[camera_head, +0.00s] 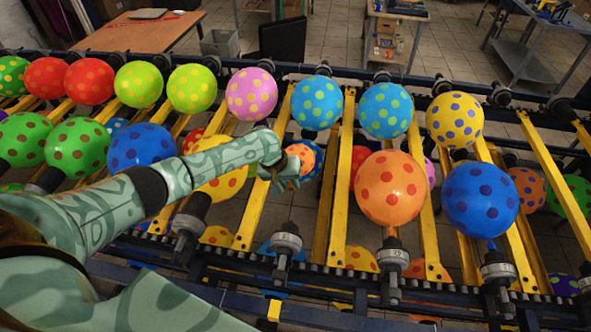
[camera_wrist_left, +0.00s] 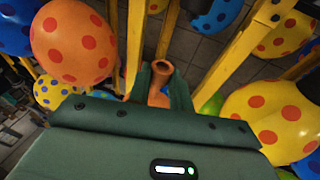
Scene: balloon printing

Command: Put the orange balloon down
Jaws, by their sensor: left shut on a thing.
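My left gripper (camera_head: 283,178) reaches in from the left over the machine's row of holders. It is shut on an orange balloon, whose open neck (camera_wrist_left: 164,68) shows between the two fingers in the left wrist view. The neck opening faces up toward the wrist camera, and the fingers and palm hide most of the rest. In the head view an orange ball with blue dots (camera_head: 303,157) shows right behind the fingers; I cannot tell if it is the held balloon. A larger orange balloon with red dots (camera_head: 391,187) stands on a holder to the right. My right gripper is not in view.
A bare holder (camera_head: 286,240) stands just below my left gripper. A yellow red-dotted balloon (camera_head: 222,187) is close at its left and a blue balloon (camera_head: 479,199) stands farther right. Yellow slanted rails (camera_head: 340,190) run between rows. Several balloons line the back.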

